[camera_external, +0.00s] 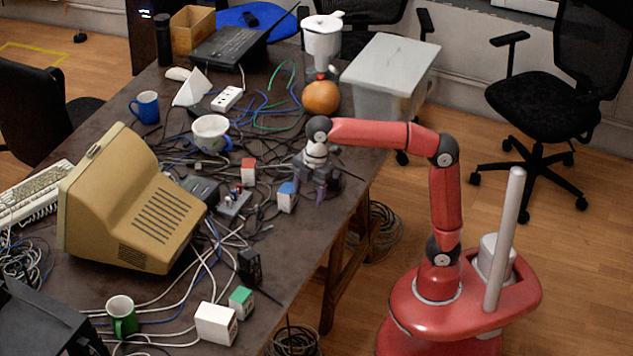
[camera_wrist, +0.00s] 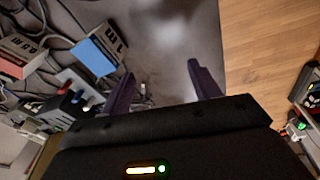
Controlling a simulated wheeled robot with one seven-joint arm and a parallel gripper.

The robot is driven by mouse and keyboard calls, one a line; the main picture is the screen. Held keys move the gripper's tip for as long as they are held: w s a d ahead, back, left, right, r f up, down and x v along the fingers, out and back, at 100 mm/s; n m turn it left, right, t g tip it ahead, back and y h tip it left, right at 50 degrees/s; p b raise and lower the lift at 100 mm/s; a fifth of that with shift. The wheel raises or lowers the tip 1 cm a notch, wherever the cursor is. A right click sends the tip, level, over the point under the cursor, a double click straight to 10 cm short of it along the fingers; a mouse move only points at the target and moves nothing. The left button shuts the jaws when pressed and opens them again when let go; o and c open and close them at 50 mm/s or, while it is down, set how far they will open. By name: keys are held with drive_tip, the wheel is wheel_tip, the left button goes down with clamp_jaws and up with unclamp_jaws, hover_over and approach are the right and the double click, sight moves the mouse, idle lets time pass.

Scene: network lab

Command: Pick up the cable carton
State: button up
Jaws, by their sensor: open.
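My gripper (camera_external: 320,194) is open and empty, pointing down over the table's right edge. In the wrist view its two dark fingers (camera_wrist: 160,78) stand apart with bare tabletop between them. An open brown cardboard carton (camera_external: 192,31) stands at the table's far end, well away from my gripper. Small cartons with coloured sides also lie about; I cannot tell which one is the cable carton. A blue and white one (camera_external: 287,198) is just left of my gripper and shows in the wrist view (camera_wrist: 97,54). A red and white one (camera_external: 248,172) is farther left.
A green and white box (camera_external: 241,302) and a white box (camera_external: 216,324) sit near the front. A beige monitor (camera_external: 135,205), loose cables and mugs crowd the table. An orange ball (camera_external: 321,97) and a translucent bin (camera_external: 388,75) stand behind my arm.

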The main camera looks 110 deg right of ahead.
sight(287, 188)
drive_tip(key=w+d, duration=0.1)
drive_tip(key=d, duration=0.2)
drive_tip(key=w+d+n, duration=0.1)
drive_tip(key=d, duration=0.2)
drive_tip(key=w+d+n+y, duration=0.1)
drive_tip(key=d, duration=0.2)
drive_tip(key=shift+d+r+g, duration=0.25)
drive_tip(key=shift+r+g, duration=0.05)
drive_tip(key=shift+d+f+n, duration=0.1)
drive_tip(key=shift+f+n, duration=0.15)
drive_tip(key=shift+n, duration=0.05)
drive_tip(key=f, duration=0.2)
drive_tip(key=f+b, duration=0.1)
drive_tip(key=f, duration=0.1)
drive_tip(key=a+f+b, duration=0.1)
drive_tip(key=f, duration=0.2)
drive_tip(key=shift+w, duration=0.3)
drive_tip(key=c, duration=1.1)
